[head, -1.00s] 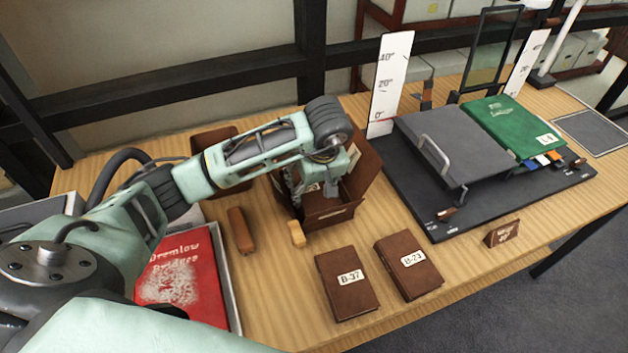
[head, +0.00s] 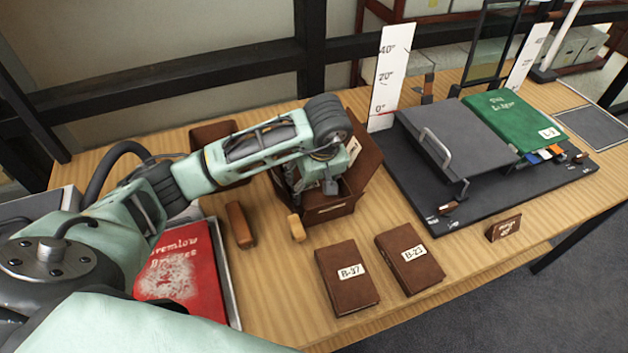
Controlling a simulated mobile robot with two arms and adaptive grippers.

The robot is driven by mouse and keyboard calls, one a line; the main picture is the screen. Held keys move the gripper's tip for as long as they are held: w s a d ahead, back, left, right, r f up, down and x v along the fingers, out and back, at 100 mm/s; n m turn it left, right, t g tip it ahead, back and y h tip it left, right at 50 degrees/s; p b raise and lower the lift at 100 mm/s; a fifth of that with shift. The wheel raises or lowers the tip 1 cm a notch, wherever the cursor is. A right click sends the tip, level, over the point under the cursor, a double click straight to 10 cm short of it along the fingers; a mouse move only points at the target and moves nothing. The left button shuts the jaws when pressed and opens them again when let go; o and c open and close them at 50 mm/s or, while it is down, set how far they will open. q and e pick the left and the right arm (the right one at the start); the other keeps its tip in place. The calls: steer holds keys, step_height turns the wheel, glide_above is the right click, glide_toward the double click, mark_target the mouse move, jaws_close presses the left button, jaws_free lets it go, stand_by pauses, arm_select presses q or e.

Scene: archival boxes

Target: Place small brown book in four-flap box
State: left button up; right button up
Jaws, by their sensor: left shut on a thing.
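The four-flap box (head: 330,208) is brown and stands open near the middle of the table, with its flaps spread outward. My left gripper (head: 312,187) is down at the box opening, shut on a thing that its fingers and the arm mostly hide. What I can make out there is brown, consistent with the small brown book, but its outline and any contact with the box floor cannot be told. My right gripper is not in view.
Two brown books, B-37 (head: 347,280) and B-23 (head: 410,259), lie in front of the box. A grey cradle (head: 462,150) with a green book (head: 508,118) stands right. A red book (head: 180,285) lies front left.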

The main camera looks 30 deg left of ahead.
arm_select(q)
steer(key=shift+f, duration=0.2)
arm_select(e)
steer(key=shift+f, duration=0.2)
arm_select(q)
steer(key=o, duration=1.5)
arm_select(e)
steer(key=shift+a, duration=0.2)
